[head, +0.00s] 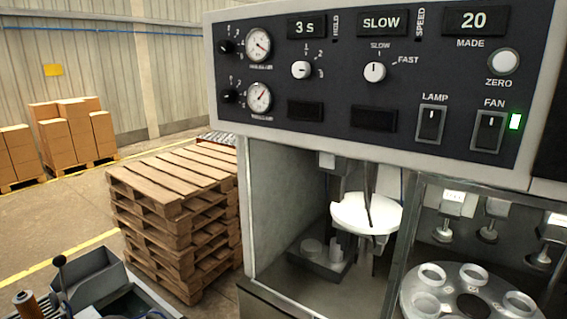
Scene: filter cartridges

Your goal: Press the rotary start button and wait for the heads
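The machine's dark control panel (400,110) fills the upper right. It carries a HOLD knob (301,70) under a "3 S" display and a SPEED knob (374,72) pointing to SLOW. A white round button (504,62) is labelled ZERO, under a display reading 20 MADE. No button labelled start is visible. At lower right, behind a clear pane, a round rotary plate (446,308) holds several white rings (474,273). Several grey heads (488,234) hang above it, apart from the rings. Neither of my grippers is in view.
The LAMP switch (431,124) and FAN switch (488,131) are on the panel; a green light (515,121) glows beside FAN. Stacked pallets (175,220) and cartons (65,135) stand left.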

